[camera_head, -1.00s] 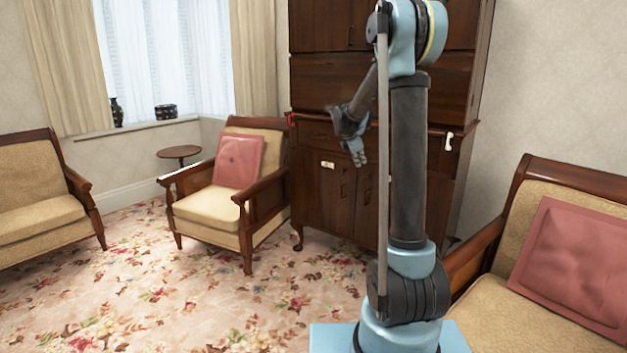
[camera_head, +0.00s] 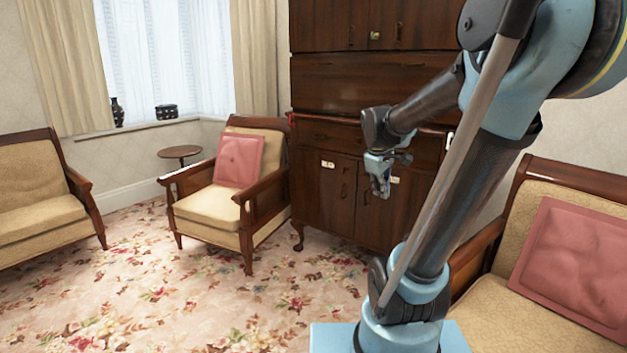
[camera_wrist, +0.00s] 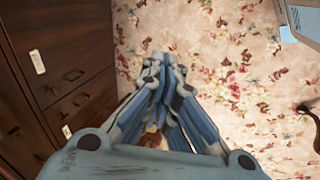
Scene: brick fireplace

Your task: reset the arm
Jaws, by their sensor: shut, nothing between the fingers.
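My gripper (camera_head: 379,178) hangs in the middle of the head view, in front of the dark wooden cabinet (camera_head: 335,205), with its fingers pointing down. In the wrist view my gripper (camera_wrist: 160,75) shows its blue fingers drawn together at the tips, with nothing held between them. Floral carpet lies beneath the fingers. My arm is folded, with its upper part leaning to the right and its forearm reaching back to the left.
An armchair (camera_head: 210,205) with a pink cushion stands left of the cabinet, a small round table (camera_head: 179,152) behind it. Another armchair (camera_head: 560,190) is close on the right. A sofa (camera_head: 40,190) is at far left. The carpet (camera_head: 200,300) in front is clear.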

